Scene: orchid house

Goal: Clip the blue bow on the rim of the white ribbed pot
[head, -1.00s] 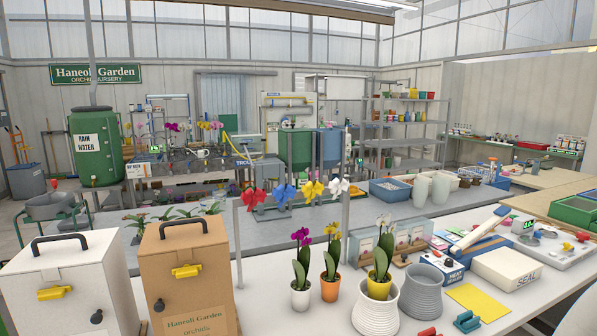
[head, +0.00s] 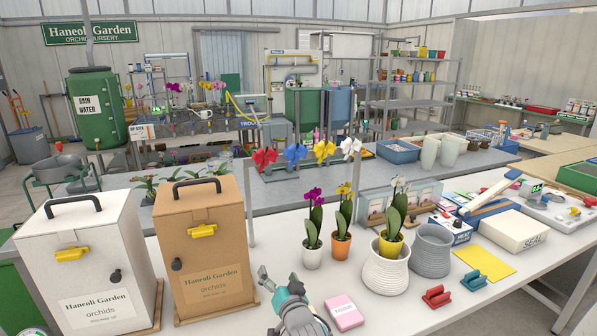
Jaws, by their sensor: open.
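The blue bow (head: 294,153) hangs on a rail above the white bench, between a red bow (head: 263,160) and a yellow bow (head: 324,150). A white bow (head: 350,147) hangs at the rail's right end. My gripper (head: 279,279) is open and empty at the bottom middle, below and well apart from the blue bow, and left of the white ribbed pot.
A grey ribbed pot (head: 432,251) stands right of the white one. Orchids in a white pot (head: 312,256) and an orange pot (head: 341,248) stand to its left. A pink box (head: 344,311) lies near my gripper. A brown orchid box (head: 205,250) stands to the left.

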